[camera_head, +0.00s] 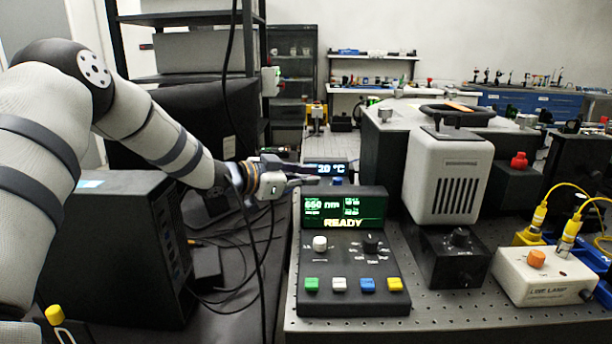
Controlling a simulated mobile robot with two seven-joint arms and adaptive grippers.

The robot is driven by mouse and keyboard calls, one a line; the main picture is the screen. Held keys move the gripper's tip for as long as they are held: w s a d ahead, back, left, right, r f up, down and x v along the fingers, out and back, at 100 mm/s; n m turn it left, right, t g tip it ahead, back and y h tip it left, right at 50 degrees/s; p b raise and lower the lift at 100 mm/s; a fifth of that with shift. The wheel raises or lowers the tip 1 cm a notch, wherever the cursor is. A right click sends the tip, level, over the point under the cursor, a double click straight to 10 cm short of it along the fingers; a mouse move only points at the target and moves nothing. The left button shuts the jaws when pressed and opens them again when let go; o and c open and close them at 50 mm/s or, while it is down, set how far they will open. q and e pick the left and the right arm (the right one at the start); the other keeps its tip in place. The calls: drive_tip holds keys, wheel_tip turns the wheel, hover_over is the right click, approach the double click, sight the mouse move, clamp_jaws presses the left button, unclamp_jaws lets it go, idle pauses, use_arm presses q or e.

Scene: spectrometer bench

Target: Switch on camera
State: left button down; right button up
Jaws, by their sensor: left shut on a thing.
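A dark unit with a small lit display ending in "2.0 °C" (326,168) stands behind the spectrometer control box (353,299); I cannot tell for sure that it is the camera's controller. Its lower front is largely hidden by the control box and my gripper; a bit of blue shows below the display. My left gripper (306,180) reaches in from the left, its fingers closed at the unit's front. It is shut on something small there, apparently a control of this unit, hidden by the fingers. My right gripper is out of view.
The control box shows "READY" and has a white knob (320,243), a black knob (371,242) and coloured buttons. A grey-white housing (448,178) and a lamp box (542,277) stand to the right. A black computer case (114,246) and hanging cables lie left.

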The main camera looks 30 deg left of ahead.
use_arm(q)
drive_tip(key=shift+s+d+f+m+t, duration=0.15)
drive_tip(key=shift+s+f+m+t, duration=0.05)
drive_tip(key=shift+m+t, duration=0.3)
drive_tip(key=c, duration=1.7)
unclamp_jaws()
wheel_tip(320, 180, up, 10)
